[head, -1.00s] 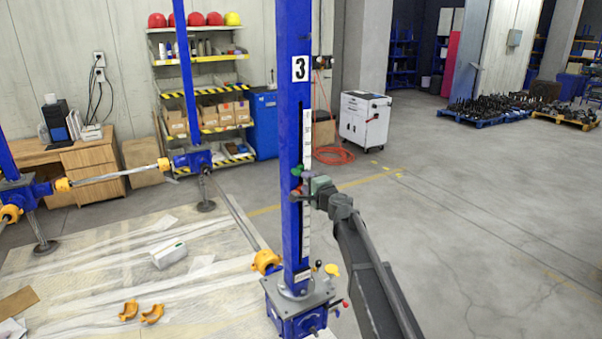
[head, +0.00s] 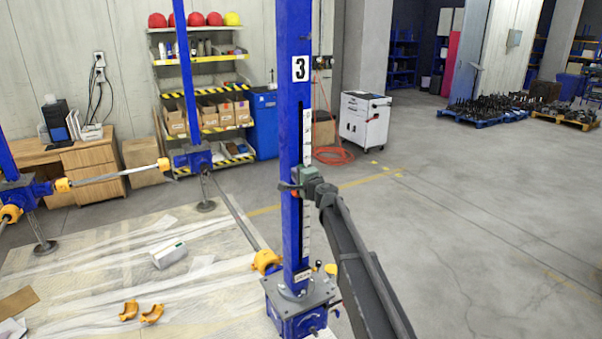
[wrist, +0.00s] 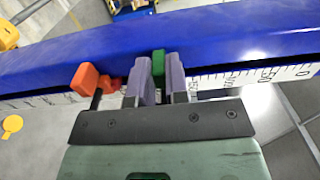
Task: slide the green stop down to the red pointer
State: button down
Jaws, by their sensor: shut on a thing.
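The blue column (head: 294,120) marked 3 stands upright with a white scale (head: 307,135) on its side. My gripper (wrist: 160,82) is at the column, its two grey fingers closed on the green stop (wrist: 158,64) in the wrist view. The red pointer (wrist: 86,78) sits left of the fingers in that view, apart from the green stop. In the head view the pointer (head: 295,194) shows as a small orange-red spot just below my gripper (head: 297,178). The stop is mostly hidden there.
A lever with a yellow knob (head: 330,269) and the jack's blue base (head: 298,310) are below my gripper. Orange clamps (head: 140,312) and a white box (head: 169,254) lie on the sheeted floor at left. The floor to the right is open.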

jog(key=shift+f+b, duration=1.95)
jog(key=shift+f, duration=0.15)
jog(key=shift+f+b, duration=0.3)
jog(key=shift+b, duration=0.15)
jog(key=c, duration=1.1)
grip_release()
jog(key=shift+r, duration=0.1)
send_near(292, 182)
jog(key=v, duration=0.2)
jog(key=shift+s+d+r, duration=0.1)
jog(key=shift+s+d, duration=0.1)
jog(key=shift+d, duration=0.1)
